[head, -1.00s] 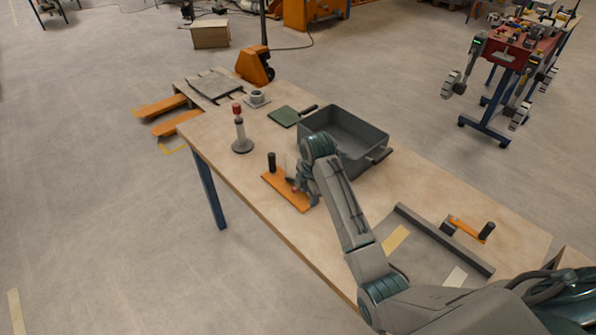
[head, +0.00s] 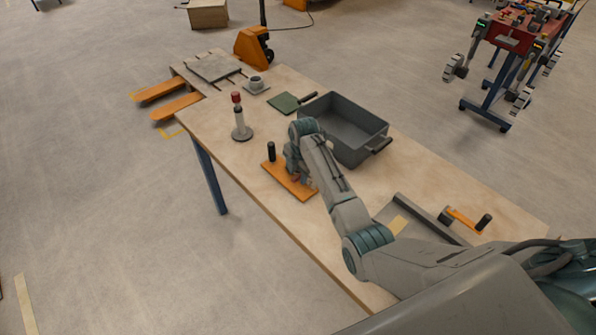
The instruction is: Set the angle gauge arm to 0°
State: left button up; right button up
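An orange base plate (head: 281,183) with a black upright post (head: 271,151) lies near the table's left edge; it seems to be the angle gauge. My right gripper (head: 304,180) is over the far right part of this plate, and my forearm and wrist cover much of it. The gauge's arm and scale are hidden or too small to read, so I cannot tell its angle. The fingers are too small and hidden to tell whether they are open or touch anything. My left gripper is not in view.
A grey bin (head: 345,125) stands close behind my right wrist. A red-topped post (head: 239,118) stands left on the wooden table (head: 215,115). A green paddle (head: 285,103) and a grey cup (head: 256,85) lie further back. An orange crank (head: 462,218) is at the right.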

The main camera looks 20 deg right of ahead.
jog(key=shift+f, duration=0.35)
grip_shut()
jog(key=shift+s+d+f+t, duration=0.1)
jog(key=shift+s+f+t, duration=0.1)
jog(key=shift+f+t, duration=0.1)
jog(key=shift+s+d+f+t+y+b, duration=0.15)
jog(key=shift+s+f+t+y, duration=0.15)
jog(key=shift+f+t, duration=0.35)
jog(key=shift+s+d+f+t+y+b, duration=0.15)
jog(key=shift+s+f+t+y, duration=0.15)
jog(key=shift+f+t, duration=0.3)
jog(key=shift+s+a+f+t+b, duration=0.1)
jog(key=shift+f+t+b, duration=0.2)
jog(key=shift+t+b, duration=0.1)
